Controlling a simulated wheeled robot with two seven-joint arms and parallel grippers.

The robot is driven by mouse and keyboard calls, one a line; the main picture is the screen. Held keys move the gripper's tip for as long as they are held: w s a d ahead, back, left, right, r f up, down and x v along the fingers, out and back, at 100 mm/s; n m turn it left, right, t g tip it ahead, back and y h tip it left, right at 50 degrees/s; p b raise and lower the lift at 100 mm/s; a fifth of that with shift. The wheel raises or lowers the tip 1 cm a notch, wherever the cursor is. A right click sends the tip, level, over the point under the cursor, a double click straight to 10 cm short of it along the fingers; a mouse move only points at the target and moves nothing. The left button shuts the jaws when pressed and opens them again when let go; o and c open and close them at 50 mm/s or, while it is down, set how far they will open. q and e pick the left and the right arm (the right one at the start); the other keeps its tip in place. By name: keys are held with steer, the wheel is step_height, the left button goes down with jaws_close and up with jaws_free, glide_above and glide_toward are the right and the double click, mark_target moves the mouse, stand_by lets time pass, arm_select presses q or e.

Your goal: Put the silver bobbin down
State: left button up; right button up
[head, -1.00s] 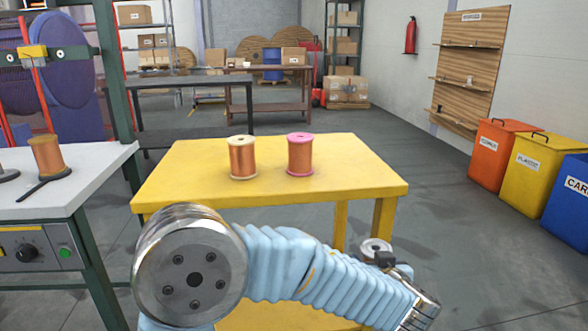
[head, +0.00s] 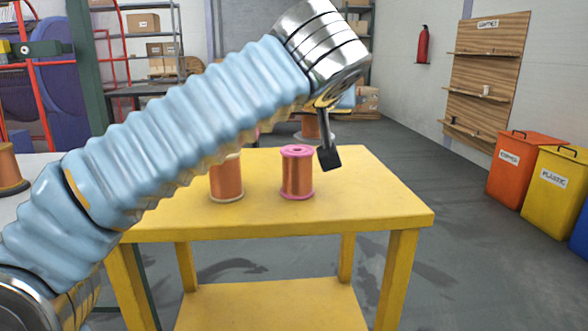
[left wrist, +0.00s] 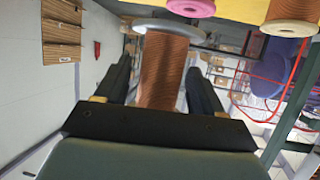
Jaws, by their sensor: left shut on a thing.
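My left gripper (head: 327,153) is shut on the silver bobbin at the back of the yellow table (head: 375,205). In the left wrist view, the bobbin's copper winding (left wrist: 163,72) and grey flange (left wrist: 155,26) show between the two dark fingers (left wrist: 160,85). The pink bobbin (head: 297,175) stands upright at the table's middle. My right gripper is not in view.
The table's right and front top are clear, and a lower shelf (head: 270,305) is empty. Another copper bobbin (head: 8,165) stands on the white bench at left. Orange (head: 525,165) and yellow (head: 552,195) bins stand at right, away from the table.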

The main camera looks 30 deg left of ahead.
arm_select(q)
steer(key=w+d+f, duration=0.2)
steer(key=w+f, duration=0.1)
steer(key=w, duration=0.1)
steer(key=w+d+f, duration=0.1)
steer(key=w+f, duration=0.2)
steer(key=w, duration=0.1)
steer(key=w+d+f, duration=0.2)
steer(key=w+f, duration=0.1)
steer(key=w, duration=0.1)
steer(key=shift+d+b, duration=0.3)
steer(key=shift+w+d+f+b, duration=0.1)
steer(key=shift+w+f+b, duration=0.1)
steer(key=shift+f, duration=0.8)
steer(key=shift+w+d+f+b, duration=0.1)
steer(key=shift+f+b, duration=0.05)
steer(key=shift+f, duration=0.8)
steer(key=shift+f, duration=0.1)
steer(key=shift+f+b, duration=0.15)
steer(key=shift+b, duration=0.15)
steer(key=o, duration=1.1)
